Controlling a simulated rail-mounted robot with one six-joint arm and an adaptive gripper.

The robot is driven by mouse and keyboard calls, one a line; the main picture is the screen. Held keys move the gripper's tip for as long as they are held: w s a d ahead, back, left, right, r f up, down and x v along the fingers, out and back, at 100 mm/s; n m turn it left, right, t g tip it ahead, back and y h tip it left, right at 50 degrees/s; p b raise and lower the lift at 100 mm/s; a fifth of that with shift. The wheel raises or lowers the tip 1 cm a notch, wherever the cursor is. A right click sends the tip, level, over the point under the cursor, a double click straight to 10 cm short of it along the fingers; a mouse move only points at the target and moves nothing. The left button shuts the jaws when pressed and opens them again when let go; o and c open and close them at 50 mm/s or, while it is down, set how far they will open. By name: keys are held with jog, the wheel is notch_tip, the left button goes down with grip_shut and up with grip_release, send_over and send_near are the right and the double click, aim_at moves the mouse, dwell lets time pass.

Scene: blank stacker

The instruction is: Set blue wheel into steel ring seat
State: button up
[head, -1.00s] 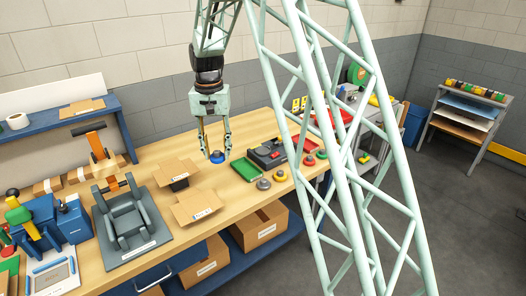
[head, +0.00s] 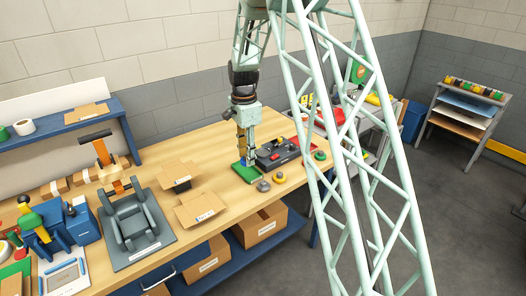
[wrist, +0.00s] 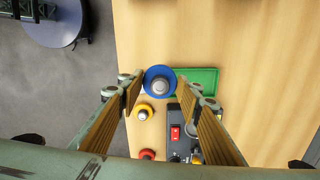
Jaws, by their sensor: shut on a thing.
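My gripper (head: 247,160) is shut on the blue wheel (wrist: 150,74), which has a grey hub in its middle. In the wrist view the wheel sits between the two fingertips and overlaps the left end of a green tray (wrist: 200,82). In the head view the blue wheel (head: 243,161) is small and partly covered by the fingers, over the green tray (head: 245,176). The gap between wheel and tray is hard to judge. I cannot make out a steel ring seat for certain in either view.
A black and grey device (head: 278,153) with a red part stands right of my gripper. Small grey (head: 263,186), yellow (head: 279,177) and red wheels lie along the table's front edge. Open cardboard boxes (head: 200,209) stand to the left. Bare wood lies between the boxes and the tray.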

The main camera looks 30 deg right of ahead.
jog(key=s+d+f+m+p, duration=0.1)
jog(key=d+f+m+p, duration=0.1)
jog(key=d+m, duration=0.5)
jog(key=shift+s+d+m+p, duration=0.35)
jog(key=shift+s+m+p, duration=0.05)
jog(key=shift+m+p, duration=0.45)
jog(key=shift+f, duration=0.1)
jog(key=p, duration=0.2)
send_over(263, 153)
jog(key=shift+w+f, duration=0.2)
jog(key=shift+f, duration=0.55)
jog(key=shift+f, duration=1.75)
jog(key=shift+f, duration=0.35)
jog(key=o, duration=0.9)
